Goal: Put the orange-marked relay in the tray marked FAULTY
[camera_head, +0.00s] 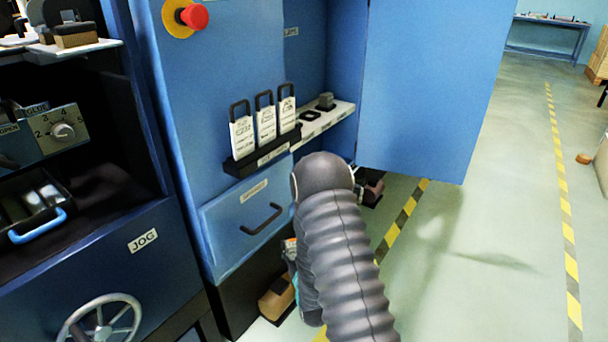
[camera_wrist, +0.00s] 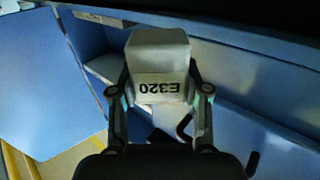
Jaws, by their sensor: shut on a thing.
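A pale grey block labelled E320 (camera_wrist: 160,50), its label upside down, is between the fingers of my gripper (camera_wrist: 161,90) in the wrist view. My gripper is shut on it. No orange mark shows on the faces in that view. In the head view my arm hides most of the gripper and the block; a small orange and white patch shows at the arm's left edge, and I cannot tell what it belongs to. I cannot read FAULTY on any label.
The blue cabinet door (camera_head: 425,85) stands open right of my arm. Several white tags with black loops (camera_head: 266,122) stand in a black rack above a closed drawer (camera_head: 225,232). A handwheel (camera_head: 100,325) is at lower left. The floor on the right is largely clear.

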